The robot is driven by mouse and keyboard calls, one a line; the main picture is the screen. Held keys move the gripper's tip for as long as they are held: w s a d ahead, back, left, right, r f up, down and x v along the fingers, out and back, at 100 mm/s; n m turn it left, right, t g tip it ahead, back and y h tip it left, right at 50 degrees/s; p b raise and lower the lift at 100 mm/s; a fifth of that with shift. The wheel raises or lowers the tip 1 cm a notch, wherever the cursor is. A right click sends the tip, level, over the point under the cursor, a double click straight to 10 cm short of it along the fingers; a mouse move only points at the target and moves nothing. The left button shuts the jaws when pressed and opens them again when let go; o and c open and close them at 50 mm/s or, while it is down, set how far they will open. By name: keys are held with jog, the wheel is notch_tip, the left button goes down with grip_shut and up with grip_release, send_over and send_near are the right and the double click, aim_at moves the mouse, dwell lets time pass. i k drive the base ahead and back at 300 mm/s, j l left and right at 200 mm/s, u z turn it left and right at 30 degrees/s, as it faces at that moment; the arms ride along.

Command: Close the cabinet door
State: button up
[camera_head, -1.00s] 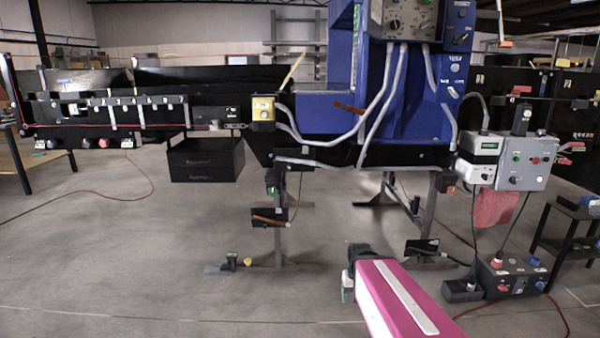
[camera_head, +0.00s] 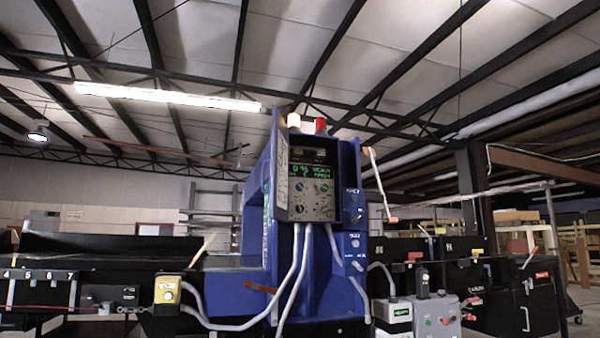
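A blue detector housing (camera_head: 257,200) stands in the middle of the head view, with a grey control panel (camera_head: 311,190) and lit display on its front. A thin pale bar with orange ends (camera_head: 380,188) stands tilted beside its right side; I cannot tell whether it belongs to a door. Black cabinets (camera_head: 500,312) stand at the right, one with a pale upright handle (camera_head: 525,318). I cannot tell for certain which cabinet door is meant, nor whether it is open. My gripper is not in view.
A black conveyor (camera_head: 110,262) runs to the left with a yellow box (camera_head: 167,289) at its end. Grey control boxes (camera_head: 437,318) with buttons sit at lower right. Grey hoses hang down the housing front. The floor is almost wholly out of view.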

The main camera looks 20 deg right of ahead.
aim_at(279, 191)
jog(key=i+j+z, duration=0.15)
jog(key=j+z, duration=0.35)
jog(key=j, duration=0.4)
jog(key=j+z, duration=0.5)
jog(key=j, duration=0.35)
